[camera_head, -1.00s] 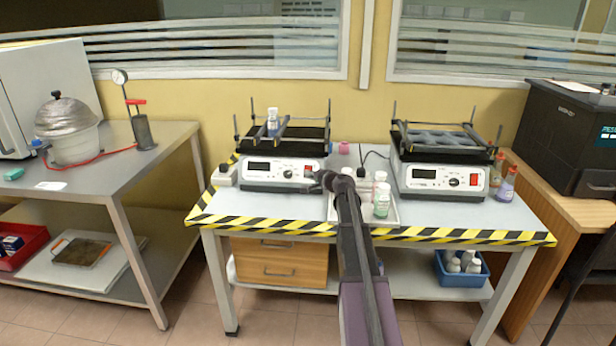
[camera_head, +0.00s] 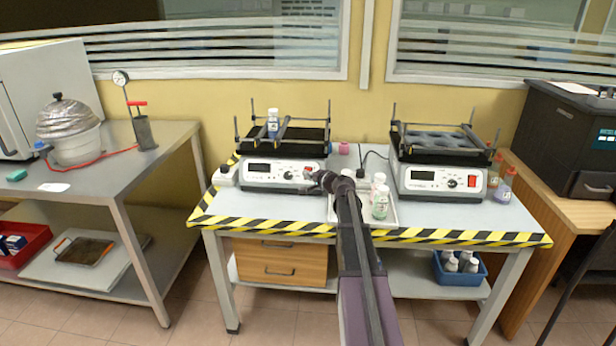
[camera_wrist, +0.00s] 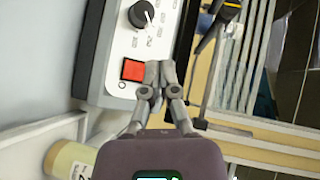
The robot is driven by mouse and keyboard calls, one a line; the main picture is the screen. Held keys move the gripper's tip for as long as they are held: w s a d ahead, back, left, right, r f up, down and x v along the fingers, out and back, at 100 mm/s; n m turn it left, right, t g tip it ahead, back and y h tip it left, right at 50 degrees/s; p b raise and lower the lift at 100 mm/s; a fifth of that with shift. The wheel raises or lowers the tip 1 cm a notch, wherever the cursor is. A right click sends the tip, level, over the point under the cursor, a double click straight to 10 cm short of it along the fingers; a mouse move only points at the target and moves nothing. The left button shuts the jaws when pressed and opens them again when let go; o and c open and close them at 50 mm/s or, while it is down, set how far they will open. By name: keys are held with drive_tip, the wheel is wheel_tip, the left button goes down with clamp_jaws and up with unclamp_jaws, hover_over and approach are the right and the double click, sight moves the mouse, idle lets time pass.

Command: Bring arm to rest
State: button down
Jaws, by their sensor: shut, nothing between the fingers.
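My gripper (camera_head: 312,178) is in front of the left shaker (camera_head: 283,173), close to the right end of its control panel. In the wrist view my gripper (camera_wrist: 158,82) has its fingers together and empty, beside the red switch (camera_wrist: 133,70) of the shaker. I cannot tell whether the fingertips touch the panel. My arm (camera_head: 355,240) reaches forward over the table's front edge.
A tray (camera_head: 391,219) with several bottles is right of my wrist. The right shaker (camera_head: 440,180) stands beyond it. A bottle (camera_head: 273,123) stands on the left shaker's platform. A striped edge (camera_head: 270,229) borders the table (camera_head: 225,205).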

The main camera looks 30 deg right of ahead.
idle(0.4)
drive_tip(key=s+a+f+n+g+y, duration=0.1)
drive_tip(key=s+a+f+n+g, duration=0.2)
drive_tip(key=a, duration=0.4)
drive_tip(key=s+a+f+n+g+y, duration=0.1)
drive_tip(key=s+a+f+n+g, duration=0.2)
drive_tip(key=a, duration=0.5)
drive_tip(key=s+a+f+n+g+y, duration=0.1)
drive_tip(key=s+a+f+n, duration=0.15)
drive_tip(key=s+a, duration=0.35)
drive_tip(key=s+a+f+n+g+h, duration=0.3)
drive_tip(key=s+a+g, duration=0.15)
drive_tip(key=s, duration=0.55)
drive_tip(key=s+a+f+n+g+h, duration=0.35)
drive_tip(key=s+a, duration=0.25)
drive_tip(key=s, duration=0.4)
wheel_tip(320, 180, up, 20)
drive_tip(key=p, duration=2)
drive_tip(key=shift+r+m+y, duration=0.25)
drive_tip(key=shift+m+y, duration=0.05)
drive_tip(key=shift+y, duration=0.05)
